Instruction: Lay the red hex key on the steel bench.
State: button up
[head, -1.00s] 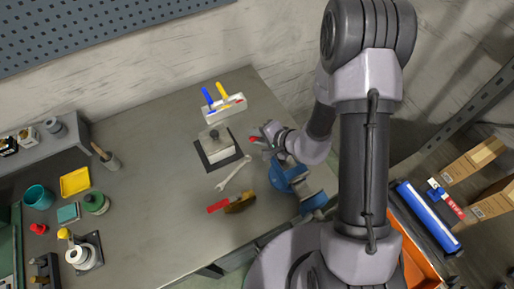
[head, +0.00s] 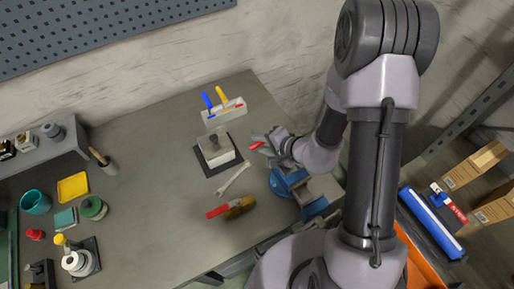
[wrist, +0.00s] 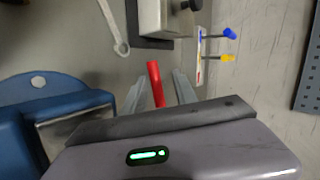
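The red hex key (wrist: 155,82) shows as a plain red bar between the two fingers of my gripper (wrist: 159,88) in the wrist view, its end reaching past the fingertips. In the head view the red key (head: 257,146) sticks out to the left of my gripper (head: 270,142) and travels with it, so I take it as held. The exact finger contact is hard to see. The gripper is over the right part of the grey steel bench (head: 160,200), between the block on the dark pad and the blue vise. The height above the bench is unclear.
A white holder (head: 222,113) with blue and yellow handles stands behind.

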jog(key=v, duration=0.5)
jog(key=shift+s+r, duration=0.1)
jog(key=shift+d+p, duration=0.1)
jog(key=shift+p, duration=0.2)
notch_tip(320, 180, up, 8)
jog(key=s+d+p, duration=0.1)
jog(key=p, duration=0.3)
jog(key=shift+s+d, duration=0.2)
jog(key=shift+s, duration=0.15)
